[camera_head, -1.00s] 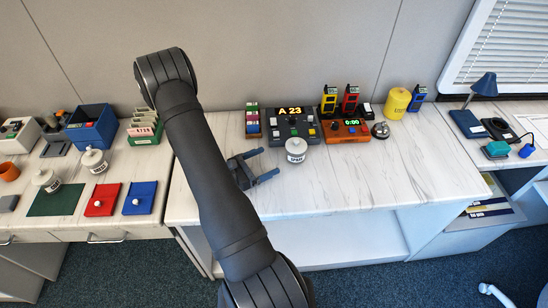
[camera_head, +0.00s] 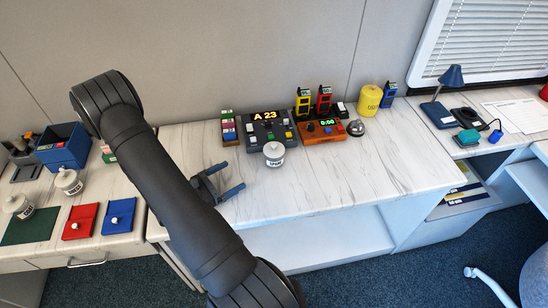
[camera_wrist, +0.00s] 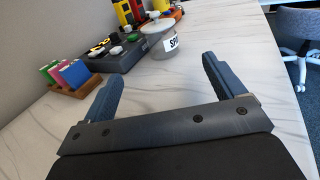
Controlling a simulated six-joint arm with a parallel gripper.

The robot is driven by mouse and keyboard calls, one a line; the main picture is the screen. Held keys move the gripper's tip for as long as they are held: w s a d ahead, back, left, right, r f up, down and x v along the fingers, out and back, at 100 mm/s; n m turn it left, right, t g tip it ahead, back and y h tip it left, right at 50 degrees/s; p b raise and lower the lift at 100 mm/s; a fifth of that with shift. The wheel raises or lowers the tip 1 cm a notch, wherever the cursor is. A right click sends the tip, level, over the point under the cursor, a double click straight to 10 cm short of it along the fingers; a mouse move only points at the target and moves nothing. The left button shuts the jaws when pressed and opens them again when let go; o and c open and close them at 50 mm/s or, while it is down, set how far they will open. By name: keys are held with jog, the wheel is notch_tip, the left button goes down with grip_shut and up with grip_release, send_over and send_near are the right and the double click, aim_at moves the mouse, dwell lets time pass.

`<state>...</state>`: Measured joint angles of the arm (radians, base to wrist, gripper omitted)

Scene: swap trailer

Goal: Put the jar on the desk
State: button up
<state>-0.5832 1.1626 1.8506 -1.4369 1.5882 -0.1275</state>
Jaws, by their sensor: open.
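A round pale grey lidded jar (camera_head: 274,154) with a dark-lettered white label stands upright on the white marbled desk (camera_head: 330,187), in front of the control boxes. It also shows in the wrist view (camera_wrist: 165,40), ahead of the fingers. Two similar lidded jars stand on the left counter: one near the blue bin (camera_head: 69,182) and one by the green mat (camera_head: 19,207). My gripper (camera_head: 234,176) is to the left of the desk jar and nearer the front edge. Its blue fingers (camera_wrist: 162,74) are spread, with nothing between them.
A dark box reading A 23 (camera_head: 264,128), an orange timer box (camera_head: 322,131), a yellow canister (camera_head: 368,99) and a bell (camera_head: 356,128) line the desk's back. Red (camera_head: 80,222) and blue (camera_head: 118,217) pads lie on the left counter. The desk's front right is clear.

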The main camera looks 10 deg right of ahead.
aim_at(266, 156)
jog(key=x, duration=1.1)
jog(key=shift+x, duration=2.95)
jog(key=shift+w, duration=0.15)
jog(key=c, duration=1.3)
